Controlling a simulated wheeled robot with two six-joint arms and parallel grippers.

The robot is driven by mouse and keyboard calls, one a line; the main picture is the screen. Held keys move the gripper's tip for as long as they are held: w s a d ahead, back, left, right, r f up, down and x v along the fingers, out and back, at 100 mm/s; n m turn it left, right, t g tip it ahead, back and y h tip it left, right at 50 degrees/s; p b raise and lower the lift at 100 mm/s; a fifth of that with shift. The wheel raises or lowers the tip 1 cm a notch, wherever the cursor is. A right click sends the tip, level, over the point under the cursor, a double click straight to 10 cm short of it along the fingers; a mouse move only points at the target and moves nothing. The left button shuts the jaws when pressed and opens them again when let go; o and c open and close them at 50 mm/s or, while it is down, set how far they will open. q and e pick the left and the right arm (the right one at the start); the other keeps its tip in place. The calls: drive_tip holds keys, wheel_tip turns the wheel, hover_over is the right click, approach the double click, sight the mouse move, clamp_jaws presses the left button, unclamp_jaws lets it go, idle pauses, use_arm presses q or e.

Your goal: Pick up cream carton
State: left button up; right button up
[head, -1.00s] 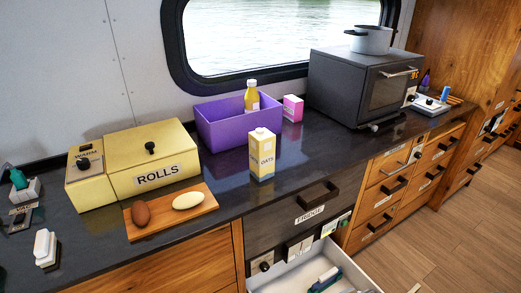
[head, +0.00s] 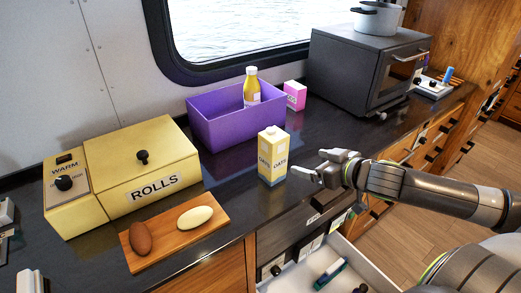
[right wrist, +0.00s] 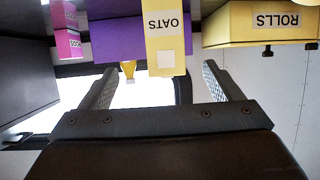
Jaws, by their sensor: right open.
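The cream carton (head: 272,160), pale yellow with a blue-grey base and an OATS label, stands upright on the dark counter in front of the purple bin. My right gripper (head: 310,164) is open and empty, just right of the carton and apart from it in the head view. In the right wrist view, which looks upside down, the carton (right wrist: 165,45) lies ahead between the two open fingers (right wrist: 157,78), beyond their tips. My left gripper is not in view.
The purple bin (head: 205,122) holds a yellow bottle (head: 251,88). A pink box (head: 295,95) and a dark oven (head: 345,70) stand further right. The ROLLS box (head: 145,170) and a wooden board (head: 170,238) with two egg-shaped items are left. An open drawer (head: 285,283) is below.

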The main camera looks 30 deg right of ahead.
sight(282, 154)
drive_tip(key=b+x, duration=0.2)
drive_tip(key=x, duration=0.5)
drive_tip(key=shift+b, duration=0.35)
drive_tip(key=x, duration=0.3)
drive_tip(key=shift+w+a+f, duration=0.1)
drive_tip(key=shift+w+a, duration=0.05)
drive_tip(key=shift+w, duration=0.15)
drive_tip(key=shift+w+a+p, duration=0.2)
drive_tip(key=shift+w+p, duration=0.15)
drive_tip(key=shift+w, duration=0.15)
drive_tip(key=x, duration=0.3)
drive_tip(key=shift+w+a+p, duration=0.1)
drive_tip(key=shift+a+p, duration=0.15)
drive_tip(key=shift+p, duration=0.15)
drive_tip(key=shift+w+f, duration=0.25)
drive_tip(key=shift+w, duration=0.2)
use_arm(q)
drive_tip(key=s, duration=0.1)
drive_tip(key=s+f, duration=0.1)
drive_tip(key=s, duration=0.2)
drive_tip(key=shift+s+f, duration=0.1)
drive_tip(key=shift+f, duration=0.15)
